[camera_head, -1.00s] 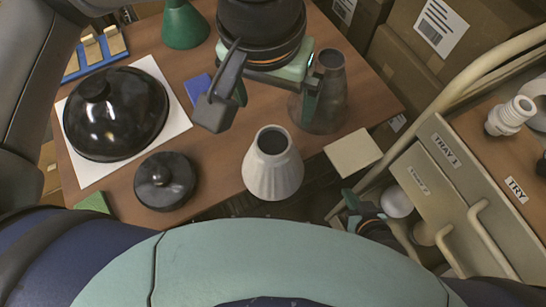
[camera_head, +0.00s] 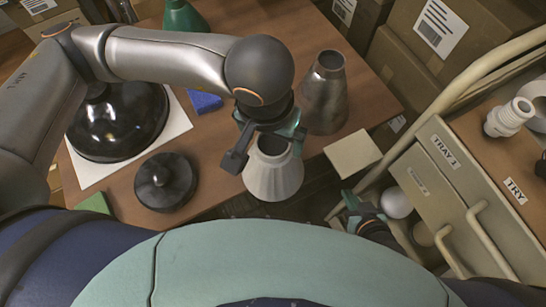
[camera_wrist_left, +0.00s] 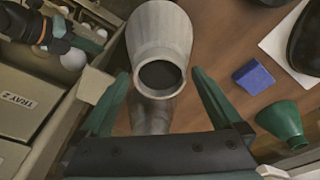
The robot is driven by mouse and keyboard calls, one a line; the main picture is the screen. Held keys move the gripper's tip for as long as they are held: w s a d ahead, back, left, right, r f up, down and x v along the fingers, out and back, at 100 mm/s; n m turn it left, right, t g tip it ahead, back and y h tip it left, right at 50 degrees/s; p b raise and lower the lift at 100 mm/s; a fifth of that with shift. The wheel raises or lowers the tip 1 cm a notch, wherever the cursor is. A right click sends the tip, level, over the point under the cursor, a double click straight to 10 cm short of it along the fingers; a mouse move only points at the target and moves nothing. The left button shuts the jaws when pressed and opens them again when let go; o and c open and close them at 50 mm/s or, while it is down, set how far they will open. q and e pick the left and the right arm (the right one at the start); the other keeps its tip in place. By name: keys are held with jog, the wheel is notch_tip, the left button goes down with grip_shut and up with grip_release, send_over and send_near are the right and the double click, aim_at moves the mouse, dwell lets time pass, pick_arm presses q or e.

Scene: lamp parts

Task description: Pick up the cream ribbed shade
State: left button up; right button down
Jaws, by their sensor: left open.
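The cream ribbed shade (camera_head: 274,178) stands on the wooden table near its front edge, narrow open end up. It also shows in the left wrist view (camera_wrist_left: 160,32), its dark opening facing the camera. My left gripper (camera_head: 266,147) is open at the shade's narrow top, partly covering it. In the left wrist view my left gripper's fingers (camera_wrist_left: 160,76) lie on either side of the opening, with gaps visible on both sides. My right gripper (camera_head: 365,214) is low beside the drawer cart; whether it is open is unclear.
A grey metallic shade (camera_head: 324,97) stands behind and right of the cream one. A black dome (camera_head: 118,120) and a smaller black lidded piece (camera_head: 165,183) are at left. A blue block (camera_head: 204,101) and green cone (camera_head: 184,17) lie farther back. The drawer cart (camera_head: 440,190) is at right.

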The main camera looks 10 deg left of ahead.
pick_arm(q)
jog(key=shift+f, duration=0.2)
grip_shut()
dwell(0.7)
jog(key=shift+r, duration=0.1)
